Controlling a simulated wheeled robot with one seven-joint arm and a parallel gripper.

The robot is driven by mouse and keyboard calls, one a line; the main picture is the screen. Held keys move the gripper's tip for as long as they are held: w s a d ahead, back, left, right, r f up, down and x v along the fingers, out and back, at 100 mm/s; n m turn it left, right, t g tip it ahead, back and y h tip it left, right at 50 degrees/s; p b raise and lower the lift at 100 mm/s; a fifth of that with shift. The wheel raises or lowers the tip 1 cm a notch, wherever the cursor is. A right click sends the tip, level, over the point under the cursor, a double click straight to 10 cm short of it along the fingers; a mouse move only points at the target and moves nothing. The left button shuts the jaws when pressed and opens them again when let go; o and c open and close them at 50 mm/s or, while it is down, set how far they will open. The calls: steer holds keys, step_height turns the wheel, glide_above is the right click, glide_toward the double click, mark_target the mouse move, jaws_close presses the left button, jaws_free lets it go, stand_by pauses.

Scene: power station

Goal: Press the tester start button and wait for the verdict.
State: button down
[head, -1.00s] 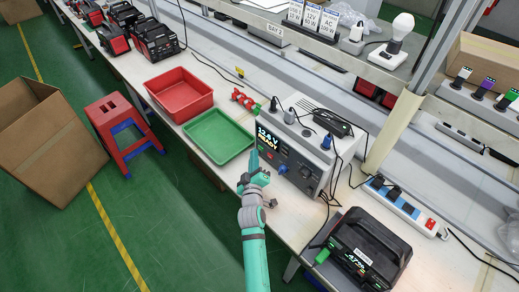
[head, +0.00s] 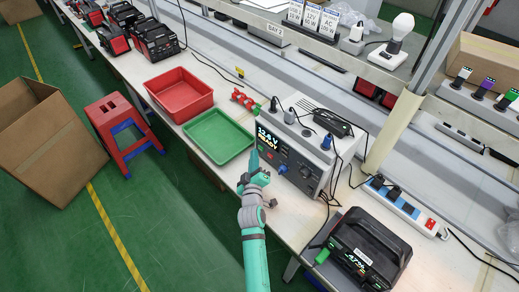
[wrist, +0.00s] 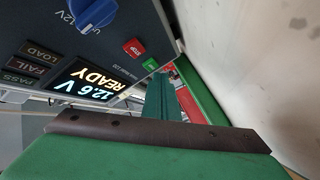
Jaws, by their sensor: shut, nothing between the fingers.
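The tester (head: 310,172) is a grey and dark box on the bench. Its lit display (wrist: 88,84) reads 12.6 V READY. In the wrist view, the green start button (wrist: 151,64) sits beside a red STOP button (wrist: 134,47), with a blue knob (wrist: 92,14) farther along the panel. The LOAD, FAIL and PASS lamps (wrist: 24,66) look dark. My gripper (head: 254,163) is shut and empty, in front of the tester's left side below the display. Its teal fingers (wrist: 164,100) point toward the green button's end of the panel. I cannot tell whether they touch the button.
A green tray (head: 218,137) and a red tray (head: 180,95) stand left of the tester. A black charger-like unit (head: 365,245) and a power strip (head: 405,207) are to the right. Cables run beside the tester. A red stool (head: 115,115) and cardboard box (head: 50,150) stand on the floor.

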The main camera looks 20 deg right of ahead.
steer(key=shift+d, duration=0.15)
stand_by(0.4)
steer(key=shift+w+d, duration=0.15)
steer(key=shift+d, duration=0.15)
stand_by(0.5)
steer(key=shift+a, duration=0.45)
steer(key=shift+s+a, duration=0.4)
steer(key=shift+a, duration=0.55)
steer(key=shift+s+a, duration=0.4)
steer(key=shift+a, duration=0.55)
steer(key=shift+s+a, duration=0.4)
steer(key=shift+a, duration=0.55)
